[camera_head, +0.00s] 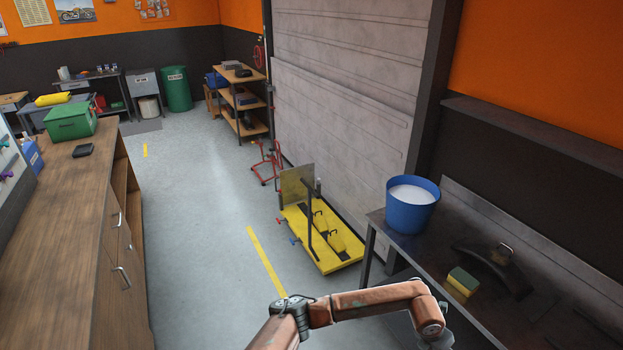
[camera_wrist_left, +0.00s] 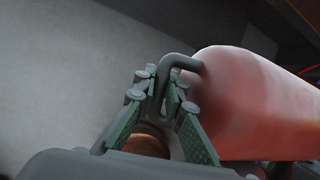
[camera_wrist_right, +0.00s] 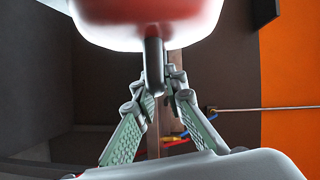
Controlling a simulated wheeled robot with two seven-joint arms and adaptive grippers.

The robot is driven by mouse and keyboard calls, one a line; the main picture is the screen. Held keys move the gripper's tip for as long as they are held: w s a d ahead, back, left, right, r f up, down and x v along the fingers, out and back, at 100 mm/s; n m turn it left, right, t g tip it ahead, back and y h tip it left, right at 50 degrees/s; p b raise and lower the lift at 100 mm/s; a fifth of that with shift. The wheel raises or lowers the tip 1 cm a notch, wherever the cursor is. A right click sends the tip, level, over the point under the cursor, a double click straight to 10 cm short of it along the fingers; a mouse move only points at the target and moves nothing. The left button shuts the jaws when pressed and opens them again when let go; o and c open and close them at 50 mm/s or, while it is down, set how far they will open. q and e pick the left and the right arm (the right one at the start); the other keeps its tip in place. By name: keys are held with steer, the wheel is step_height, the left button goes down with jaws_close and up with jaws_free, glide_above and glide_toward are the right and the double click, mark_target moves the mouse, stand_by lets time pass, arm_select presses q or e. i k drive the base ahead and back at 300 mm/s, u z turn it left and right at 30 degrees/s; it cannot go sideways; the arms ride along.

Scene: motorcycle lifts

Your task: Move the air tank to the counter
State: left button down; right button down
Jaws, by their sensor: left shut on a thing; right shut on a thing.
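The air tank is a red rounded cylinder. It fills the right side of the left wrist view (camera_wrist_left: 245,100) and shows at the top of the right wrist view (camera_wrist_right: 140,32). My left gripper (camera_wrist_left: 168,95) is shut on a dark bent handle (camera_wrist_left: 178,62) at the tank's end. My right gripper (camera_wrist_right: 163,88) is shut on a dark handle (camera_wrist_right: 153,60) of the tank. A long wooden counter (camera_head: 60,225) runs along the left there.
A green toolbox (camera_head: 71,121) and a small black item (camera_head: 83,150) stand on the wooden counter; its near top is clear. At right a dark bench (camera_head: 420,246) holds a blue bucket (camera_head: 408,212) and a sponge (camera_head: 462,282). A yellow lift (camera_head: 325,252) stands beyond open floor.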

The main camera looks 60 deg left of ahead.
mark_target(64, 221)
steer(key=u, duration=2.35)
steer(key=i, duration=4.5)
